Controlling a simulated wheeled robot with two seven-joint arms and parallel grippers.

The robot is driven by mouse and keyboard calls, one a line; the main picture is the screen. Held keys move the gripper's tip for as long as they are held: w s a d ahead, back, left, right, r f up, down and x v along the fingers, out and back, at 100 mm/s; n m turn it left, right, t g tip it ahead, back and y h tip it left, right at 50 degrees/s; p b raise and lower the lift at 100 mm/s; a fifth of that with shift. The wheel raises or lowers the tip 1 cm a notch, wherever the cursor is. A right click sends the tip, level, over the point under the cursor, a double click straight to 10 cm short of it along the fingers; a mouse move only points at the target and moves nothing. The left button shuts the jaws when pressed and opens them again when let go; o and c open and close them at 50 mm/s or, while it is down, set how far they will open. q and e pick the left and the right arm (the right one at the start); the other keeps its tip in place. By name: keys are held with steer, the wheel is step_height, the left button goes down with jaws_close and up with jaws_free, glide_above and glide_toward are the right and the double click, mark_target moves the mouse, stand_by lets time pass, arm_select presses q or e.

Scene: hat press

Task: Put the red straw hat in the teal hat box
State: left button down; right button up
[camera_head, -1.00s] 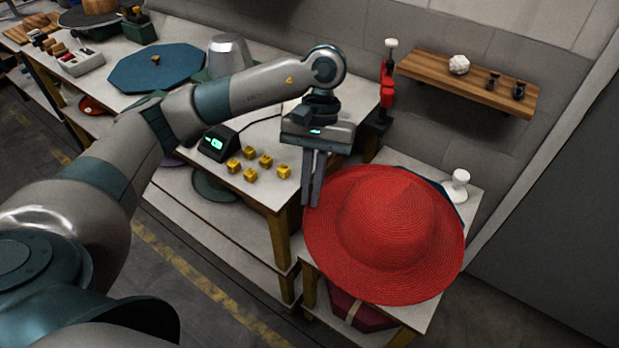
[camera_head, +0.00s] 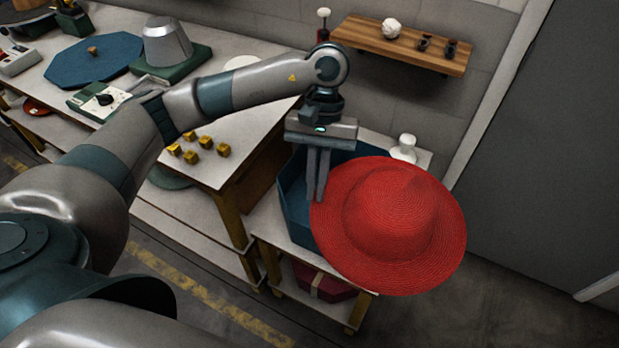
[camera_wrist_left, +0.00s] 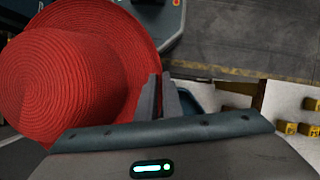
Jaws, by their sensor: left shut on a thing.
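The red straw hat (camera_head: 395,225) hangs crown up from my left gripper (camera_head: 316,192), which is shut on the left part of its brim. In the left wrist view the hat (camera_wrist_left: 70,80) fills the left side, with the fingers (camera_wrist_left: 160,95) at its brim. The teal hat box (camera_head: 294,205) stands on a low white stand, behind and left of the hat. The hat hides the box's right part and most of its inside. My right gripper is out of view.
A worktable with several yellow cubes (camera_head: 192,157) stands left of the box. A white knobbed object (camera_head: 404,148) stands behind the hat. A wooden wall shelf (camera_head: 400,47) is above. A dark red box (camera_head: 322,284) sits on the stand's lower shelf.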

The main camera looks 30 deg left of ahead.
mark_target(335, 194)
arm_select(q)
steer(key=d+f+n+h, duration=0.1)
steer(key=n, duration=0.1)
steer(key=w+d+f+n+t, duration=0.1)
steer(key=f+n, duration=0.1)
steer(key=n, duration=0.1)
steer(key=w+d+f+n+h, duration=0.1)
steer(key=f+n, duration=0.1)
steer(key=n, duration=0.1)
steer(key=shift+d+f+t+h, duration=0.25)
steer(key=shift+d+t+h, duration=0.05)
steer(key=shift+d+t, duration=0.1)
steer(key=w+f+n+t, duration=0.3)
steer(key=f+n+t, duration=0.1)
steer(key=n, duration=0.8)
steer(key=shift+f+n+t, duration=0.3)
steer(key=shift+f+t, duration=0.1)
steer(key=shift+f, duration=0.35)
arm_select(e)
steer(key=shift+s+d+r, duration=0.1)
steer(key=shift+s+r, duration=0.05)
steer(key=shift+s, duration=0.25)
arm_select(q)
steer(key=shift+f, duration=0.1)
